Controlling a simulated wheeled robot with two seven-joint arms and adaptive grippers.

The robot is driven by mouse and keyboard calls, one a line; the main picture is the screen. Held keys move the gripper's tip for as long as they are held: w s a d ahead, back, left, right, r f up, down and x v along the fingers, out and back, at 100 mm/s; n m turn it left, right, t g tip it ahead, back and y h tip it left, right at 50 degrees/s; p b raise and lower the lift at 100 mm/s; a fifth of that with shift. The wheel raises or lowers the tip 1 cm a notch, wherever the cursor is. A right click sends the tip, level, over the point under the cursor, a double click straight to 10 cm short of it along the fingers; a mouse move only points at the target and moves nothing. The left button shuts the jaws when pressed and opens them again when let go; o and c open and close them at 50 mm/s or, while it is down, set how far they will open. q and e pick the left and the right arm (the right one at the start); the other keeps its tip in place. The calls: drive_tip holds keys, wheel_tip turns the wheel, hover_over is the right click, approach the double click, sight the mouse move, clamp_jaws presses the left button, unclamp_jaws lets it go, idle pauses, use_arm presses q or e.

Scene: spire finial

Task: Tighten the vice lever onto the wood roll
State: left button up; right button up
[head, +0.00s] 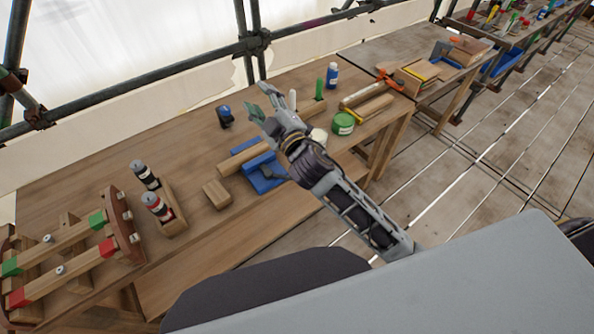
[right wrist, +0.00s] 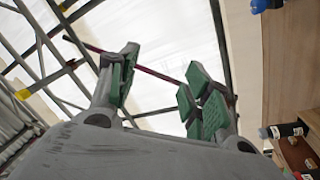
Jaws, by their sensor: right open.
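A blue vice (head: 262,178) sits near the front edge of the wooden bench in the head view. A pale wood roll (head: 240,160) lies across it, its right end hidden behind my right arm. I cannot make out the vice lever clearly. My right gripper (head: 262,103) is raised above the bench, beyond the vice, and it is open and empty. In the right wrist view its green-padded fingers (right wrist: 160,90) are spread apart, with only poles and pale sheeting between them. My left gripper is not in view.
A wooden block (head: 217,194) and a holder with two bottles (head: 157,206) stand left of the vice. A green tin (head: 343,123), a white-capped blue bottle (head: 332,76) and clamped wood (head: 372,97) stand to the right. Scaffold poles (head: 130,92) run behind the bench.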

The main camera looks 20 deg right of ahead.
drive_tip(key=s+a+r+n+g+y, duration=0.65)
drive_tip(key=a+r+n+y, duration=0.45)
drive_tip(key=a+n+y, duration=0.45)
drive_tip(key=s+a+f+n+g+h, duration=0.4)
drive_tip(key=s+f+n+g, duration=0.5)
drive_tip(key=n+g, duration=0.55)
drive_tip(key=w+d+f+n+h, duration=0.4)
drive_tip(key=d+f+n+h, duration=0.2)
drive_tip(key=d+f+h, duration=0.5)
drive_tip(key=w+d+f+t+h, duration=0.1)
drive_tip(key=w+d+f+h, duration=0.1)
drive_tip(key=d, duration=0.6)
drive_tip(key=w+d+f+t+h, duration=0.1)
drive_tip(key=w+d+h, duration=0.3)
drive_tip(key=d, duration=0.4)
drive_tip(key=shift+w+d+f, duration=0.2)
drive_tip(key=shift+w+f, duration=0.35)
drive_tip(key=shift+f, duration=0.1)
